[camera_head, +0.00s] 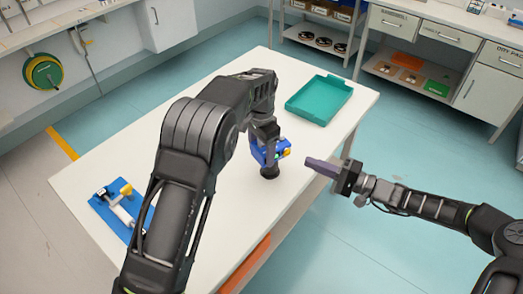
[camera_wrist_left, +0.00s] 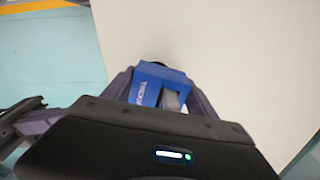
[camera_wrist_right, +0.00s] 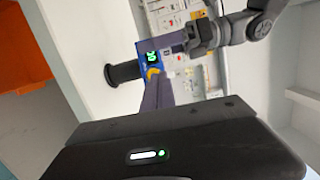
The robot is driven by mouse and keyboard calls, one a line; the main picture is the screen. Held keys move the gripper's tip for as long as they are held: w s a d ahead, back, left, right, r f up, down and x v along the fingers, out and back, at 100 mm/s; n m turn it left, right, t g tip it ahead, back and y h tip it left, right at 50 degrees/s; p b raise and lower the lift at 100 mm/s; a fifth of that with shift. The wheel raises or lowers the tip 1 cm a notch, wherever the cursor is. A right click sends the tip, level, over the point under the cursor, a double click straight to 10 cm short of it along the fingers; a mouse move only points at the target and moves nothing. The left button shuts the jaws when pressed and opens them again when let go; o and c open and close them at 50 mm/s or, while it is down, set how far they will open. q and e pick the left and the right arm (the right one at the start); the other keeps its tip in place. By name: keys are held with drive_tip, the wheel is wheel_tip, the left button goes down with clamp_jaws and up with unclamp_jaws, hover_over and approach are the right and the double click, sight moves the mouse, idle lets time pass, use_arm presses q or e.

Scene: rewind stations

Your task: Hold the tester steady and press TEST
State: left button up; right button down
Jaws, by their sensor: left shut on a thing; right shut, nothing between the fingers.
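The blue tester (camera_head: 259,155) stands on the white table on a round black foot (camera_head: 270,173). My left gripper (camera_head: 270,141) is shut on its body from above; the left wrist view shows the blue casing (camera_wrist_left: 147,84) between the fingers. In the right wrist view the tester has a lit green display (camera_wrist_right: 152,57) and a yellow button (camera_wrist_right: 153,73). My right gripper (camera_head: 312,164) is shut and empty, to the right of the tester, its fingertips pointing at the button side. In the head view a gap shows between them.
A teal tray (camera_head: 319,117) lies at the table's far right. A blue board (camera_head: 104,214) with a white cylinder and yellow knob is at the near left, partly behind my left arm. An orange panel (camera_head: 247,262) shows below the table's front edge.

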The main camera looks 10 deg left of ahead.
sight(287, 153)
drive_tip(key=s+a+r+n+g+h, duration=0.3)
drive_tip(key=s+a+n, duration=0.1)
drive_tip(key=a, duration=0.1)
drive_tip(key=d+f+m+t+h, duration=0.1)
drive_tip(key=d+f+m+h, duration=0.1)
drive_tip(key=d+h, duration=0.3)
drive_tip(key=shift+s+d+f, duration=0.2)
drive_tip(key=shift+d+f, duration=0.3)
drive_tip(key=shift+f, duration=0.4)
drive_tip(key=w+a, duration=0.6)
drive_tip(key=shift+a, duration=0.2)
drive_tip(key=shift+w+a, duration=0.1)
drive_tip(key=shift+a, duration=0.05)
idle(1.2)
